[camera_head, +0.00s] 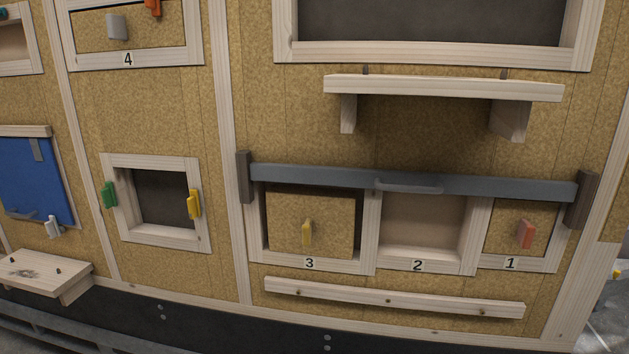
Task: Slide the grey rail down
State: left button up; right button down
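The grey rail (330,179) is a long horizontal bar with a curved grey handle (409,186) at its middle. It lies across the top of the compartments marked 3, 2 and 1. Its left end meets a dark wooden bracket (243,177) and its right end meets another dark bracket (581,200). Below it, compartment 3 has a panel (285,222) with a yellow knob (307,233), compartment 2 (425,222) is open, and compartment 1 has a panel with a red knob (525,234). Neither gripper shows in the head view.
A wooden shelf (440,88) juts out above the rail. A wooden strip (390,300) runs below the compartments. To the left are a small framed opening (162,200) with green and yellow latches, a blue panel (35,178) and a low wooden ledge (45,272).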

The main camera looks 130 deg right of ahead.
aim_at(383, 180)
jog(key=z, duration=4.9)
